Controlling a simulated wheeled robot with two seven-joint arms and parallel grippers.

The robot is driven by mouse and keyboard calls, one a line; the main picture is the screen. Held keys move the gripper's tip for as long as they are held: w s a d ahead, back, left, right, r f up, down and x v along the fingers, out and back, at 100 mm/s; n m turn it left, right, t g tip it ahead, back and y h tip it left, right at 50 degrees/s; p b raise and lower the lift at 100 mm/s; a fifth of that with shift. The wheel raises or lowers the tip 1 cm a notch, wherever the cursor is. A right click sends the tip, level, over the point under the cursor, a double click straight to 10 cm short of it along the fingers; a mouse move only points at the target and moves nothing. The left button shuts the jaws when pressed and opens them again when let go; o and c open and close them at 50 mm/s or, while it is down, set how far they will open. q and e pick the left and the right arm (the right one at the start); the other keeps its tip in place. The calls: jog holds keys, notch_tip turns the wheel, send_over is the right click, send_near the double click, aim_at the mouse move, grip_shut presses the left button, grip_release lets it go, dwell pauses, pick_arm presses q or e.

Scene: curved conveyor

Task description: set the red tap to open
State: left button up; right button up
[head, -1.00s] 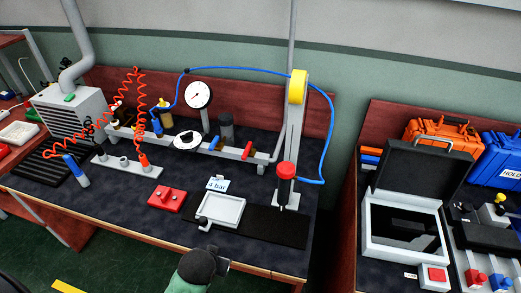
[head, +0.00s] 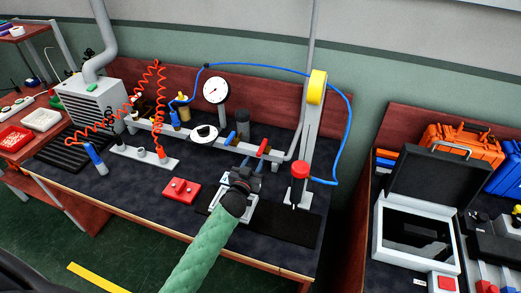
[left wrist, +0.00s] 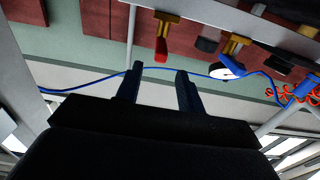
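The red tap (head: 263,147) sits on the grey pipe (head: 216,141) along the back of the bench. In the left wrist view its red handle (left wrist: 161,50) sticks out from a brass body, roughly across the pipe. My left gripper (head: 249,164) is just in front of and below the red tap in the head view. In the left wrist view its two dark fingers (left wrist: 160,88) are apart with nothing between them, and the red handle shows beyond the fingertips. They do not appear to touch it. My right gripper is in neither view.
A blue-handled tap (head: 229,138) is on the same pipe, left of the red one. A gauge (head: 216,90) stands behind. A press with a red cylinder (head: 300,171) is at the right. A blue hose (head: 347,120) loops over it. A red block (head: 181,190) lies in front.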

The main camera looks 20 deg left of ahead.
aim_at(259, 152)
pick_arm(q)
jog(key=w+p, duration=0.2)
jog(key=w, duration=0.4)
jog(key=shift+d+r, duration=0.1)
jog(key=shift+r, duration=0.05)
jog(key=shift+w+p, duration=0.4)
jog(key=shift+w, duration=0.5)
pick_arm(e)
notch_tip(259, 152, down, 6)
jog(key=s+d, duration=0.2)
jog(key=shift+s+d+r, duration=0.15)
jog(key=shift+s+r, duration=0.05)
pick_arm(q)
grip_shut()
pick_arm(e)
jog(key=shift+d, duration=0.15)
